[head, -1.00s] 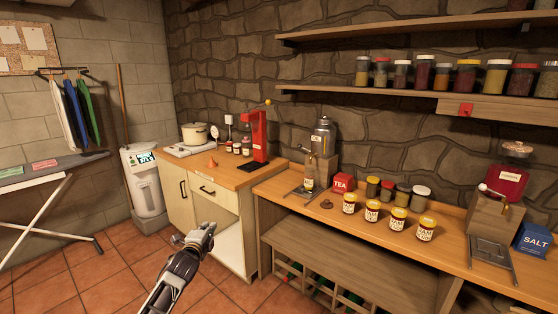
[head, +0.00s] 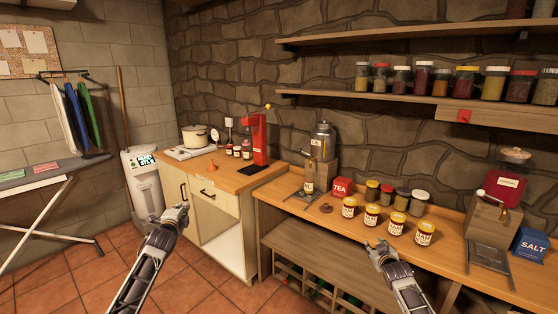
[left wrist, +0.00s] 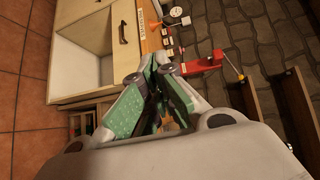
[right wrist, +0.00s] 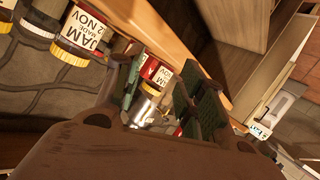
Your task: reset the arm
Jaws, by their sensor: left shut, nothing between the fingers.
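My left gripper (head: 181,211) is in front of the white cabinet, in the air over the tiled floor. In the left wrist view its green-padded fingers (left wrist: 158,78) come together with nothing held between them. My right gripper (head: 377,246) is in front of the long wooden bench, just short of the row of yellow-lidded jam jars (head: 371,216). In the right wrist view its fingers (right wrist: 163,92) stand apart and nothing is held. A jar and metal parts show in the gap, beyond the fingers.
The wooden bench (head: 448,262) carries a tea box (head: 341,187), spice jars, a grinder and a salt box (head: 529,245). The white cabinet (head: 229,247) carries a red press (head: 260,138) and a pot. An ironing board (head: 48,167) stands left.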

